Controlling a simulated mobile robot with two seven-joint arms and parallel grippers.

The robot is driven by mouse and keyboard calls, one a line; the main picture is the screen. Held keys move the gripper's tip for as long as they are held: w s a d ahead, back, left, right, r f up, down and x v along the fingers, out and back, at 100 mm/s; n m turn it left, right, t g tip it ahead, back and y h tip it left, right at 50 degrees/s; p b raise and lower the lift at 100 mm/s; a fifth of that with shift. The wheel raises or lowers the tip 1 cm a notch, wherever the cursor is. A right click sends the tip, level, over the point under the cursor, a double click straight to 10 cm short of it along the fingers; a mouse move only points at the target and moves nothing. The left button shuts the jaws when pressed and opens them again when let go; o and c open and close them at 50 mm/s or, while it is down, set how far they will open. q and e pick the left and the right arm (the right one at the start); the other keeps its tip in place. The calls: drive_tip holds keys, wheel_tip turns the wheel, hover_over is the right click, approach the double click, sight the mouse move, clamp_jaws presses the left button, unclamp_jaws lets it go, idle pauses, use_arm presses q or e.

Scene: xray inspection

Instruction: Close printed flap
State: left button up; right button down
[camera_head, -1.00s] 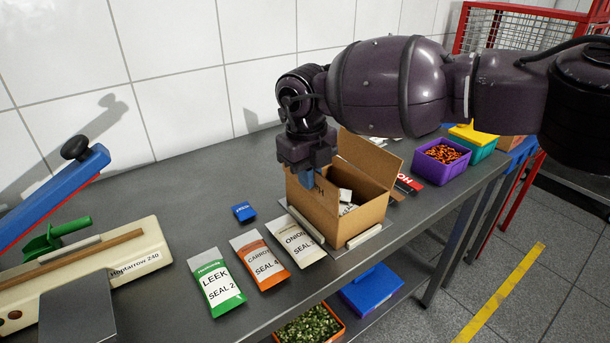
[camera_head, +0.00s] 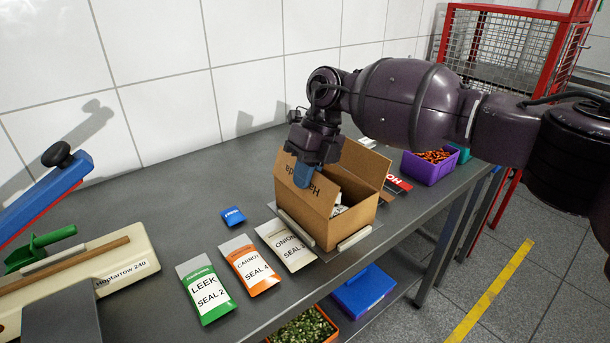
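An open cardboard box (camera_head: 350,213) stands on a metal plate on the grey bench, with pale items inside. Its printed flap (camera_head: 316,199), with dark lettering partly hidden, stands raised on the box's left side. Another flap (camera_head: 365,162) stands up at the back right. My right gripper (camera_head: 303,176) comes down from above at the printed flap, its blue finger in front of the flap's outer face. The finger looks to touch the flap; whether the fingers are apart is hidden. My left gripper is not in view.
Leek, carrot and onion seal packets (camera_head: 248,268) lie left of the box. A small blue object (camera_head: 232,216) lies behind them. A sealer (camera_head: 90,272) stands at the left. A purple bin (camera_head: 430,168) stands at the back right.

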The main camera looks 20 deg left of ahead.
drive_tip(key=c, duration=1.3)
unclamp_jaws()
drive_tip(key=v, duration=1.1)
drive_tip(key=shift+f, duration=0.1)
